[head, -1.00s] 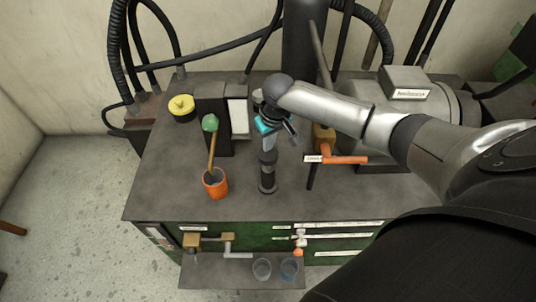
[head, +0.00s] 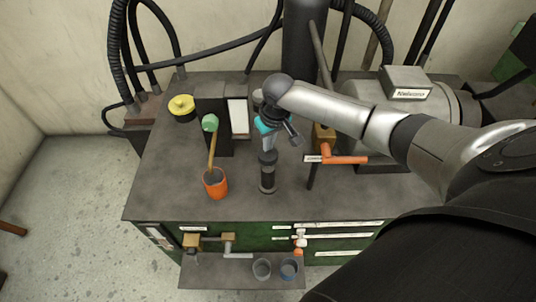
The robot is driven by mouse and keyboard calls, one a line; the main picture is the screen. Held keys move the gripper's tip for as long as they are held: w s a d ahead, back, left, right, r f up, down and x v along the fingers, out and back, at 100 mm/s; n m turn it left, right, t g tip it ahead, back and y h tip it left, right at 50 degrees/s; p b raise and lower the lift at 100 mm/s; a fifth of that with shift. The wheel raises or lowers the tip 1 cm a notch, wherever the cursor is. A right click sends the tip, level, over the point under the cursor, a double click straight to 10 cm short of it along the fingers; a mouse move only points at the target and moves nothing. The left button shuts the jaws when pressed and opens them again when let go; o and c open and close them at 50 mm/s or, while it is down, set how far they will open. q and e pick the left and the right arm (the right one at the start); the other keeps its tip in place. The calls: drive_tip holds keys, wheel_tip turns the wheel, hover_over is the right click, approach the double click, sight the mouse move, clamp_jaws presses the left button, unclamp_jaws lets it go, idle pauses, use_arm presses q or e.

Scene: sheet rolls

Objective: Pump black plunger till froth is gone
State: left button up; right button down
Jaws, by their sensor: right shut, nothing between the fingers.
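The black plunger (head: 268,175) stands upright as a short dark cylinder on the dark machine top, near its front middle. My right gripper (head: 268,149) is directly above the plunger, pointing down, with its fingers shut and nothing between them. Its fingertips are at the plunger's top; whether they touch it I cannot tell. Two small cups stand on the front shelf: a left cup (head: 262,268) and a right cup (head: 289,268) with bluish-grey contents. Froth cannot be made out in either. My left gripper is not in view.
An orange-handled valve (head: 345,160) is to the right. The front left top is clear.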

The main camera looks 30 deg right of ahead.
sight(269, 155)
drive_tip(key=shift+s+f+b, duration=0.1)
drive_tip(key=shift+f+b, duration=1.35)
drive_tip(key=shift+f, duration=1.45)
wheel_tip(269, 155, up, 6)
drive_tip(key=p, duration=0.6)
drive_tip(key=shift+p, duration=0.3)
drive_tip(key=shift+f, duration=0.1)
